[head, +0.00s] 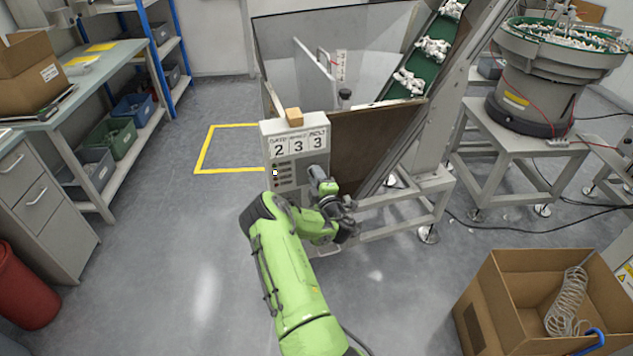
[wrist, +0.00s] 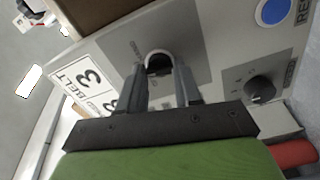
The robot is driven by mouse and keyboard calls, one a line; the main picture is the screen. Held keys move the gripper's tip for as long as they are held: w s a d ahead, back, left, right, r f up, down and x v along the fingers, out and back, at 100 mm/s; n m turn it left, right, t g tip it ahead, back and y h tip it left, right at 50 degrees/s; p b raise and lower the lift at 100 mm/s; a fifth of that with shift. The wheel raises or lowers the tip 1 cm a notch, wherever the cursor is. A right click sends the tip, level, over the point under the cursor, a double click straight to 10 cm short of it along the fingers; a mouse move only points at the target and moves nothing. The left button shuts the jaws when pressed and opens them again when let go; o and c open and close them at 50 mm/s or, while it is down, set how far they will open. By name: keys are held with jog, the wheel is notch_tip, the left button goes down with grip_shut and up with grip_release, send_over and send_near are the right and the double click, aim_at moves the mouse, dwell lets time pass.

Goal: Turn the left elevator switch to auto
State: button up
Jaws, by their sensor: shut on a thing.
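A second black knob (wrist: 260,90) sits to the right on the same panel, apart from the fingers. In the head view my arm hides the lower right of the box face and the knobs.
A blue button (wrist: 272,12) and a red part (wrist: 294,154) are close to my gripper. A small tan block (head: 293,115) sits on top of the box. An open cardboard box (head: 497,305) stands on the floor at right.

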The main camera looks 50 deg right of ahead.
jog(key=shift+f+n+b, duration=0.1)
jog(key=shift+n+b, duration=0.35)
jog(key=shift+n, duration=0.65)
jog(key=o, duration=1)
jog(key=shift+o, duration=0.2)
